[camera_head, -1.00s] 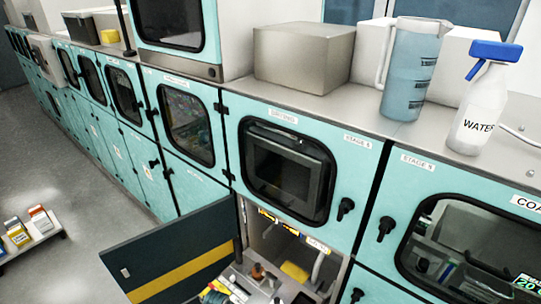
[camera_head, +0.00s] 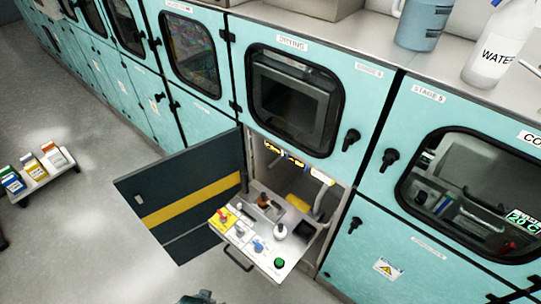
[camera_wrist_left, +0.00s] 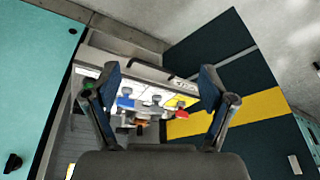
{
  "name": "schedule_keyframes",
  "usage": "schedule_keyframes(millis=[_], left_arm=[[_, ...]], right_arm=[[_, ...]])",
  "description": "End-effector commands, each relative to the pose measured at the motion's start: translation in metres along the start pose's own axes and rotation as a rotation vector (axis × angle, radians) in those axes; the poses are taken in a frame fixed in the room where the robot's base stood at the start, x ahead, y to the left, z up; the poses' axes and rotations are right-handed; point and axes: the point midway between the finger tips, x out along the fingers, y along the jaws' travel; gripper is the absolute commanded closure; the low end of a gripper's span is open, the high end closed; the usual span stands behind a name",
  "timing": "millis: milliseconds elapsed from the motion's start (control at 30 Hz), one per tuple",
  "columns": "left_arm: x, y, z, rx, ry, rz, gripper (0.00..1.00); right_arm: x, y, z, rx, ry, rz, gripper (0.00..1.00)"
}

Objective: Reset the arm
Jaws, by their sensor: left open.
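My left gripper (camera_wrist_left: 160,78) shows in the left wrist view with its two fingers spread wide. Nothing is between the fingertips. Beyond them is a pulled-out panel with coloured knobs (camera_wrist_left: 135,100), which looks upside down there. In the head view this control panel (camera_head: 245,247) sticks out of an open lower compartment below the drying window. A small dark part (camera_head: 198,297) shows at the bottom edge of the head view; I cannot tell which part of my arm it is. My right gripper is not in view.
A dark door with a yellow stripe (camera_head: 180,205) hangs open left of the panel. Teal cabinets (camera_head: 375,105) line the wall. A water bottle (camera_head: 493,48) and a blue jug (camera_head: 424,25) stand on top. A low rack with boxes (camera_head: 40,180) stands on the open floor at left.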

Motion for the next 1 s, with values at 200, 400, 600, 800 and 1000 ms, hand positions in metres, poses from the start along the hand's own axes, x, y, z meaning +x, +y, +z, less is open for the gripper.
schedule_keyframes(millis=[200, 400, 600, 800, 1000], left_arm=[[0.06, 0.003, 0.012, 0.004, -0.027, 0.005, 0.17], [0.132, 0.007, 0.039, 0.009, -0.059, 0.01, 0.17], [0.233, 0.012, 0.108, 0.018, -0.111, 0.017, 0.17], [0.306, 0.016, 0.211, 0.031, -0.164, 0.023, 0.17], [0.328, 0.016, 0.289, 0.04, -0.196, 0.026, 0.17]], right_arm=[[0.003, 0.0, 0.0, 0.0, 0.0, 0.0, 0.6], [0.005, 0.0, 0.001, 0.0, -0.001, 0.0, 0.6], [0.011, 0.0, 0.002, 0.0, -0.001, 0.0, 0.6], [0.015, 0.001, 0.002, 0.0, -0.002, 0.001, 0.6], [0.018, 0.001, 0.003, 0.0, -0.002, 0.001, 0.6]])
